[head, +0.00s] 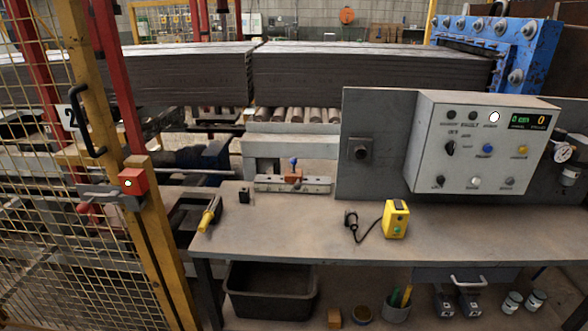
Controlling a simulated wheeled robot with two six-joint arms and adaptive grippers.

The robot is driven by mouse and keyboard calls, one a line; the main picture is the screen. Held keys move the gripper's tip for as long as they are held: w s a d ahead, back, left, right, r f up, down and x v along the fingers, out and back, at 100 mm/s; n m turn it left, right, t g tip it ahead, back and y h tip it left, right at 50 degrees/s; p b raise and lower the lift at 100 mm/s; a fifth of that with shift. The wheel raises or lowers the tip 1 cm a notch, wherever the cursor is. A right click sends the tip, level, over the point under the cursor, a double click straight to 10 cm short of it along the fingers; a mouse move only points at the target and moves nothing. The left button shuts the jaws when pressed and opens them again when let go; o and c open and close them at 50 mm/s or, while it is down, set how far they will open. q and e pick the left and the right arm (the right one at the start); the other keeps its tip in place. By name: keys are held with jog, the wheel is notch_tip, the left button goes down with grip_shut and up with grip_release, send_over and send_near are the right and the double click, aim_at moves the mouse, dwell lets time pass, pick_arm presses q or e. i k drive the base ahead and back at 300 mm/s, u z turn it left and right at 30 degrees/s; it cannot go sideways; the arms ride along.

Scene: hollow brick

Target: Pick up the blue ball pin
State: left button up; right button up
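The blue ball pin (293,163) stands upright at the back of the workbench, left of the grey upright panel. Its small blue ball is on top, and its lower end meets an orange-brown block (293,175). A pale metal bar (318,186) lies in front of the block and hides its base. I cannot tell whether the pin sits in a hole. Neither of my grippers is in view.
The workbench (290,225) has clear room at front centre. On it are a yellow-handled tool (209,216), a small black block (244,195) and a yellow device (396,219) with a black cable. A control box (475,140) rises at right; a mesh fence (60,230) stands at left.

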aim_at(293, 160)
jog(key=z, duration=0.8)
jog(key=i, duration=0.9)
jog(key=z, duration=0.25)
